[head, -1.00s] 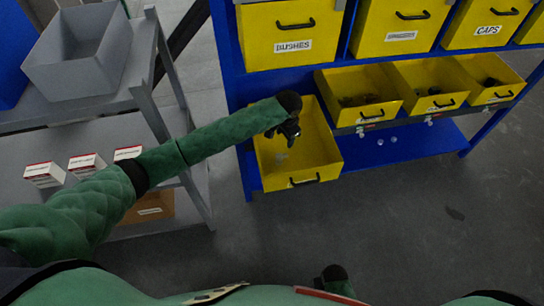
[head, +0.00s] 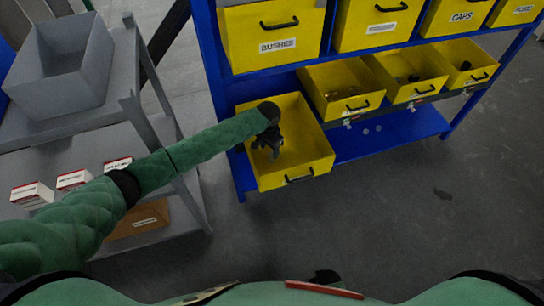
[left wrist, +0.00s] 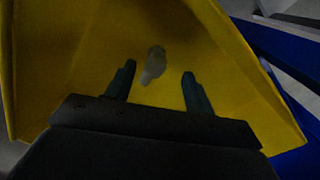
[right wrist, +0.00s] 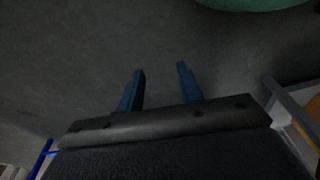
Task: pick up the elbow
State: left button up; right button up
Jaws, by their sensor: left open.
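In the left wrist view a small grey piece, which looks like the elbow (left wrist: 153,65), lies on the floor of a pulled-out yellow drawer (left wrist: 240,90). My left gripper (left wrist: 158,80) is open, and the piece shows between and just beyond its fingertips, not touching them. In the head view my left gripper (head: 268,145) is inside the drawer (head: 318,150), and the piece is hidden there. My right gripper (right wrist: 160,75) is open and empty above the bare grey floor.
The drawer sits in a blue rack (head: 215,90), with yellow bins above it and more to its right. A grey shelf unit (head: 125,85) at the left holds a grey bin (head: 75,75) and small white-red boxes (head: 75,180).

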aim_at(270, 155)
pick_arm(q)
jog(key=f, duration=0.1)
jog(key=f+p, duration=0.1)
jog(key=f, duration=0.1)
jog(key=shift+s+d+f+p, duration=0.15)
jog(key=shift+s+p, duration=0.1)
jog(key=shift+p, duration=0.15)
jog(key=shift+f, duration=0.75)
pick_arm(e)
jog(key=shift+s+d+f, duration=0.3)
jog(key=shift+s+f, duration=0.05)
jog(key=shift+f, duration=0.4)
jog(key=shift+s+d+f, duration=0.3)
jog(key=shift+d+f, duration=0.05)
jog(key=shift+f, duration=0.45)
jog(key=shift+s+d+f, duration=0.3)
jog(key=shift+s+f, duration=0.05)
jog(key=shift+f, duration=0.4)
pick_arm(q)
jog(key=c, duration=0.9)
jog(key=shift+c, duration=0.9)
pick_arm(e)
jog(key=shift+s+d, duration=0.1)
